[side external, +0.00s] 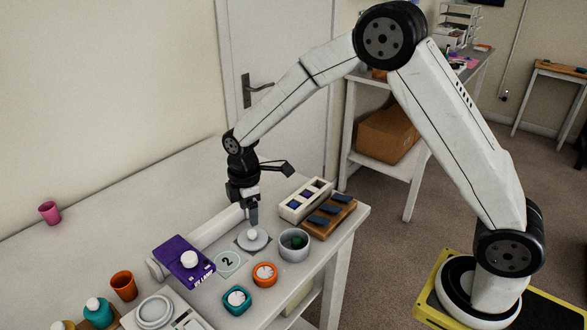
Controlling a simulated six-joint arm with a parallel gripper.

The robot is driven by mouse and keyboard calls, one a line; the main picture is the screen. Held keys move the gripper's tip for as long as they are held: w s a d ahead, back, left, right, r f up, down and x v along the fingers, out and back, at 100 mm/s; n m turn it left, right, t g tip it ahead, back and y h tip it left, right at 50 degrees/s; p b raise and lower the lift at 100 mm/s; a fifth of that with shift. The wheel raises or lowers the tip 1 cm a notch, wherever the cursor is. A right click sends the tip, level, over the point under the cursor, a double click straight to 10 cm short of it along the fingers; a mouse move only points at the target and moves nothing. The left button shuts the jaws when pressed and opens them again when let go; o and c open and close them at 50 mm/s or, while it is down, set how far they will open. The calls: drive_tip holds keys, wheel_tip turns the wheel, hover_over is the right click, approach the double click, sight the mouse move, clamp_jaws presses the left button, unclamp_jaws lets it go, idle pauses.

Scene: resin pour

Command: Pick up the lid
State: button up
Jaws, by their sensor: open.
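The lid (251,241) is a pale grey disc with a round white knob on top. It lies flat on a dark square mat on the table, in the side external view. My gripper (253,221) points straight down just above the knob, with its fingertips close to it. The jaws are open and seen nearly edge-on, so the gap between them and any contact with the knob are hard to see. A grey pot (294,253) without a cover stands just right of the lid, with something dark green inside.
A white compartment tray (293,212) and a wooden rack (319,229) with dark blue pieces stand behind the pot. An orange cup (123,284) stands farther left.

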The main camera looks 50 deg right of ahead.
sight(252, 232)
drive_tip(key=shift+f, duration=0.7)
drive_tip(key=shift+f, duration=0.1)
drive_tip(key=shift+s+f, duration=0.15)
drive_tip(key=shift+f, duration=2.35)
drive_tip(key=shift+c, duration=0.2)
clamp_jaws()
